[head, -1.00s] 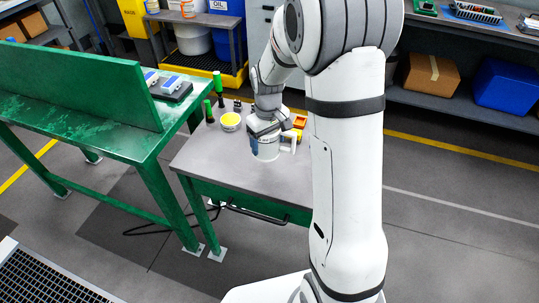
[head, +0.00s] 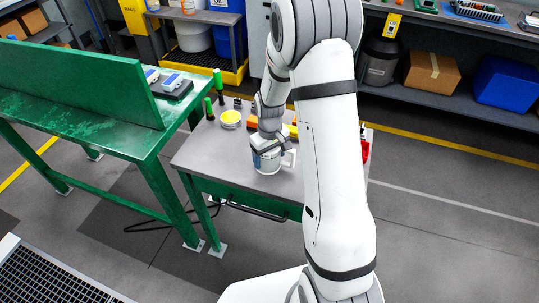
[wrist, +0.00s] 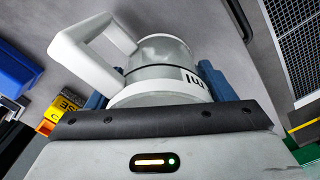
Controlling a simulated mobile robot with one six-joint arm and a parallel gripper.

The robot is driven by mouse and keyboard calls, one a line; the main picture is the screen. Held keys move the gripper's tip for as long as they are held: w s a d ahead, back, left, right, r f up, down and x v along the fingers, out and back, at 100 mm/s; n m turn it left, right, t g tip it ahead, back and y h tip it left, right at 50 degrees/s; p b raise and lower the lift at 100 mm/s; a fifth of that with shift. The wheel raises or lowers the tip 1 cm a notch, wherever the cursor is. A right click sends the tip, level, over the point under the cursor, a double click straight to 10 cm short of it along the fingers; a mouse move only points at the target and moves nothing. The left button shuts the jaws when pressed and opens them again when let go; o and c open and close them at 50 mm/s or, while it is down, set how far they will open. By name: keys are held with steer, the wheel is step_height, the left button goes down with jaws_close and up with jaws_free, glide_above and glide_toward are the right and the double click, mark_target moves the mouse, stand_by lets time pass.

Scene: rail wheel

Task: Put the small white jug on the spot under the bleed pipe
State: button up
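The small white jug (head: 268,162) is above the grey top of the green-framed work table, near its front edge, with its handle to the right. My gripper (head: 262,149) is around the jug from above. In the wrist view the white jug (wrist: 160,72) sits between the blue finger pads of my gripper (wrist: 155,92), its handle to the upper left. The gripper is shut on the jug. I cannot tell the gap between jug and table. I cannot make out the bleed pipe or the spot under it.
The work table (head: 215,160) also holds a yellow-topped round tin (head: 230,118), green-capped items at the back left, and a red item (head: 364,147) at its right edge. A green bench (head: 150,130) with an upright panel stands left. Open floor lies in front and right.

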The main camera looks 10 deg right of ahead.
steer(key=o, duration=0.4)
steer(key=shift+r, duration=0.1)
